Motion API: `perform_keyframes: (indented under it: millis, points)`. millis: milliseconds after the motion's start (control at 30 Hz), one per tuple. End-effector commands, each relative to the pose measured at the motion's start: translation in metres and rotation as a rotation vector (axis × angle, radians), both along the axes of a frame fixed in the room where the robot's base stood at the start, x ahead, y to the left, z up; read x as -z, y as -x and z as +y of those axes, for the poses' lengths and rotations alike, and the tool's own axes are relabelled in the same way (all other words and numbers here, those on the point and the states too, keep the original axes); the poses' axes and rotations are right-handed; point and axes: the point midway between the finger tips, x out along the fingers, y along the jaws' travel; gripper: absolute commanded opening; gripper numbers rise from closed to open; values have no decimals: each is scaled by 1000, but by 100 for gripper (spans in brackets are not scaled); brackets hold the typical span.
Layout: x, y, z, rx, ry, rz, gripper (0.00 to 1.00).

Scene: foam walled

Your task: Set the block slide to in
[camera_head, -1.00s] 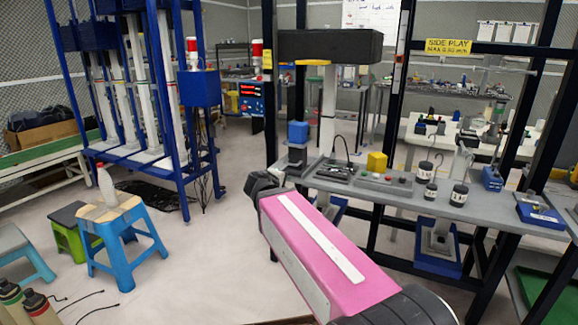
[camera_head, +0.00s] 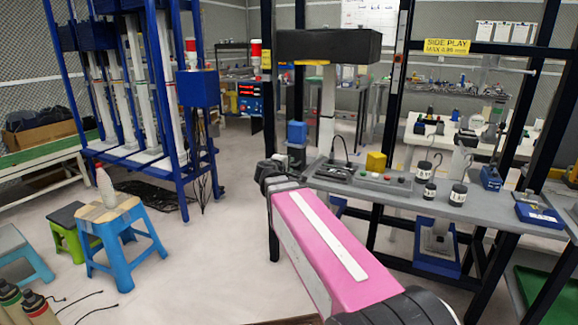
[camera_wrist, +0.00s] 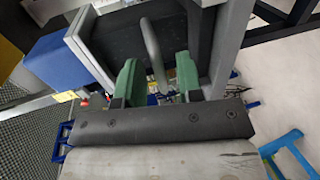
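I cannot surely tell which part is the block slide. A blue block (camera_head: 297,132) sits on a dark upright at the left end of the grey bench, just beyond the end of my arm. In the wrist view my gripper (camera_wrist: 158,72) is open, its two green fingers apart. A grey bar-like handle (camera_wrist: 152,48) runs between them in front of a dark recess in a grey frame (camera_wrist: 92,50). I see no clear contact between fingers and bar. A blue body (camera_wrist: 57,66) lies left of the frame. My gripper is hidden in the head view.
The grey bench (camera_head: 400,199) carries a yellow block (camera_head: 376,161), a control box (camera_head: 384,180) and several dark weights. A black beam (camera_head: 328,46) spans above. A blue rack (camera_head: 200,90) and a blue stool (camera_head: 118,235) stand left.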

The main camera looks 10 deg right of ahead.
Motion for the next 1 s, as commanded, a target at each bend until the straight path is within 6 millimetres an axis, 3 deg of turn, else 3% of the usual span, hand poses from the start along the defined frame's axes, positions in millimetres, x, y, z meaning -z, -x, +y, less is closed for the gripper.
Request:
perform_keyframes:
  millis: [400, 500, 733, 867, 1000]
  points:
    - [2, -6, -5, 0, 0, 0, 34]
    - [2, -6, -5, 0, 0, 0, 2]
    - [2, -9, -6, 1, 0, 1, 0]
    - [2, -29, -19, 3, -1, 1, 0]
    - [2, -62, -42, 4, 0, 0, 0]
